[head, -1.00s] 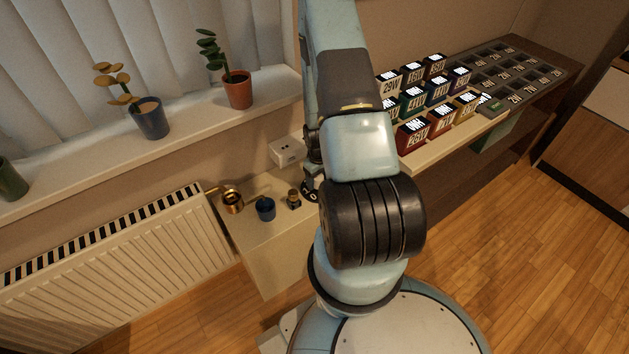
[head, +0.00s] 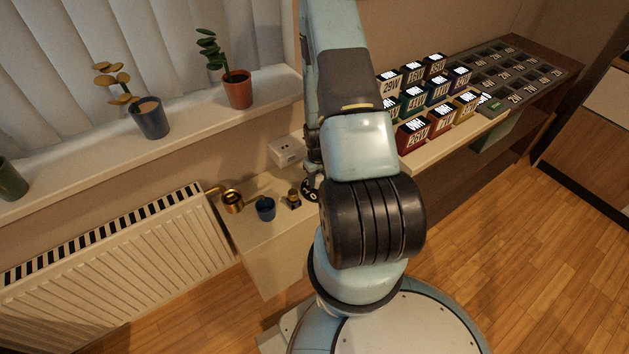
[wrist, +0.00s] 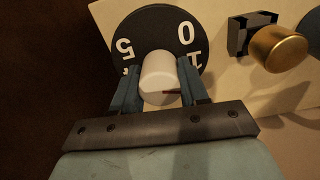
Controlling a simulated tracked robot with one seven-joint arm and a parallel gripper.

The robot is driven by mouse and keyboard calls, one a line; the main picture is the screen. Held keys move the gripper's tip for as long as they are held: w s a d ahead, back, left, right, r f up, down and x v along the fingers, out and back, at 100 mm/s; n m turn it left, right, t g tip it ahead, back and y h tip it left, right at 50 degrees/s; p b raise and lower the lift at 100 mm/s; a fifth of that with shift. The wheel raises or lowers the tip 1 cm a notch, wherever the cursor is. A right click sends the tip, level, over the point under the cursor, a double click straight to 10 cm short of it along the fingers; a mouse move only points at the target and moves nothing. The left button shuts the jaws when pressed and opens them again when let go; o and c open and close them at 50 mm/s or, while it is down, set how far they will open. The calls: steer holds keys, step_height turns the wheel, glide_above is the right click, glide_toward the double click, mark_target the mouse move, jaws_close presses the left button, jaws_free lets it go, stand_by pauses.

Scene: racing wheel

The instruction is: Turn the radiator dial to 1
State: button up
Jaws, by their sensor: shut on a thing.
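The dial (wrist: 150,25) is a black disc with white numerals, 5, 0 and a partly covered 1 showing in the wrist view. Its white knob (wrist: 158,72) stands in the middle with a short red mark on it. The mark points right, towards the right finger, below the 1. My gripper (wrist: 159,66) is shut on the knob, one blue-grey finger on each side. The fingers cover the lower numerals. In the head view, part of the dial (head: 309,191) shows beside my arm, on the cream box; my gripper is mostly hidden there.
A brass knob on a dark bracket (wrist: 279,48) is right of the dial in the wrist view. The cream box (head: 262,235) also holds a blue cup-like piece (head: 265,208) and a brass fitting (head: 232,201). The radiator (head: 120,270) is left; colored boxes (head: 440,118) stand right.

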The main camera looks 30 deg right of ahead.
mark_target(318, 176)
steer(key=o, duration=1.1)
steer(key=shift+c, duration=0.2)
step_height(318, 176, up, 14)
steer(key=shift+f, duration=0.15)
stand_by(0.4)
